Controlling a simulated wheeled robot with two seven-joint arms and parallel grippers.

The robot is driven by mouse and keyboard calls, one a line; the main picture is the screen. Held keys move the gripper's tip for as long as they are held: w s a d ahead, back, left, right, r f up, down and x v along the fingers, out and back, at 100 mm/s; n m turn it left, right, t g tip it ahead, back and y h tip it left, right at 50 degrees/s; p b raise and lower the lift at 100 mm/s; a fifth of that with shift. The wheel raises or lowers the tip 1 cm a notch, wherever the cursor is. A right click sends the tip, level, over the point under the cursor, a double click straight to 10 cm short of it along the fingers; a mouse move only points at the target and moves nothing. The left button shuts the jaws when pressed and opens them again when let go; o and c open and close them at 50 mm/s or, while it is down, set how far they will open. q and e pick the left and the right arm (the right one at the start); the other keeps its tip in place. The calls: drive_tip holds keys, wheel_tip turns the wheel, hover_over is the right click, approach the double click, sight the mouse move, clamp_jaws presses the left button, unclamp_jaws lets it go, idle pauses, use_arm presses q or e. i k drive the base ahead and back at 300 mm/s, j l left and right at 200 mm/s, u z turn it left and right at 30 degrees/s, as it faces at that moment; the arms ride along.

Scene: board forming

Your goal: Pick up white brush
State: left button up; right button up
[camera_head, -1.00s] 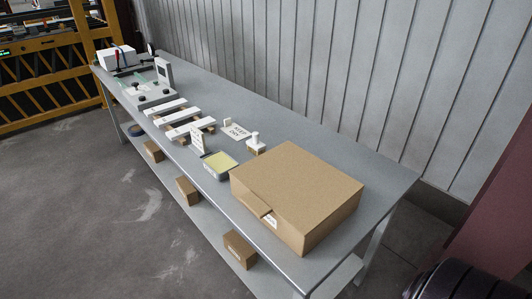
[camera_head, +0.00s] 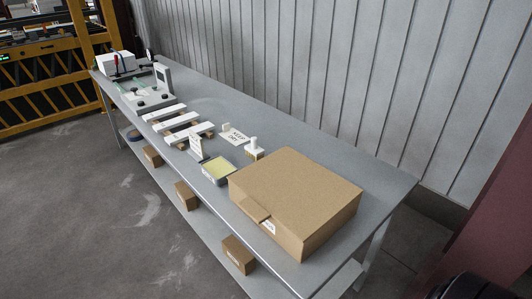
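A small white-handled object with a tan lower part, which looks like the white brush (camera_head: 254,147), stands upright on the grey table (camera_head: 310,142). It is just behind the left corner of a large cardboard box and to the right of a white "KEEP DRY" card (camera_head: 235,137). Neither of my grippers shows in the head view. Nothing covers the upper part of the brush; its bottom is small and hard to make out.
The closed cardboard box (camera_head: 296,197) fills the table's near end. A shallow tray with a yellowish inside (camera_head: 219,168), white slats (camera_head: 184,124) and a grey device (camera_head: 146,95) stand farther left. The lower shelf holds small boxes (camera_head: 238,252). The back right of the tabletop is clear.

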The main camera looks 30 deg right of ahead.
sight(253, 151)
drive_tip(key=i+j+z, duration=0.15)
drive_tip(key=z, duration=0.35)
drive_tip(key=i+j+z, duration=0.1)
drive_tip(key=z, duration=0.4)
drive_tip(key=j+z, duration=0.25)
drive_tip(key=z, duration=0.25)
